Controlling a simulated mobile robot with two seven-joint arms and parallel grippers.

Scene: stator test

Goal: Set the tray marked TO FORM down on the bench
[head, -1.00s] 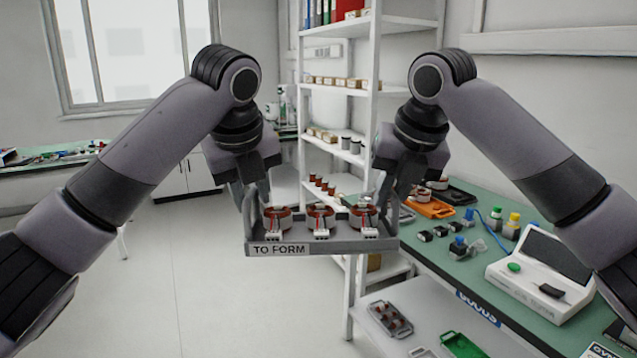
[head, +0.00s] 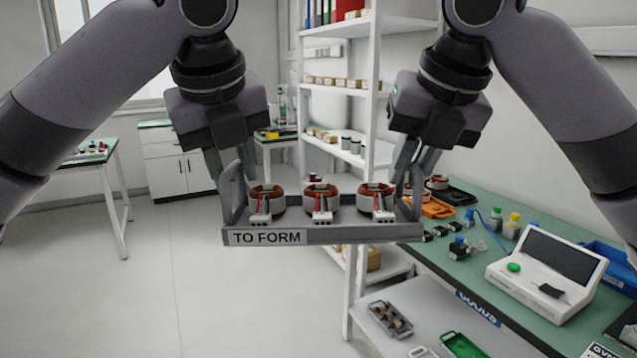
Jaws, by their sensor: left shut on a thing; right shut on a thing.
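The grey tray marked TO FORM (head: 340,236) is held up in the air in the middle of the head view, roughly level. It carries three stators (head: 321,199) with copper windings and white connectors, in a row. My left gripper (head: 232,185) is shut on the tray's left handle. My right gripper (head: 408,185) is shut on its right handle.
On the bench are a white tester (head: 545,272), an orange tray (head: 437,209), a black tray (head: 458,196), small bottles (head: 512,226) and black parts. The white shelf rack (head: 361,120) stands behind. Below the bench top, a lower shelf holds a grey tray (head: 390,319) and a green one (head: 461,345).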

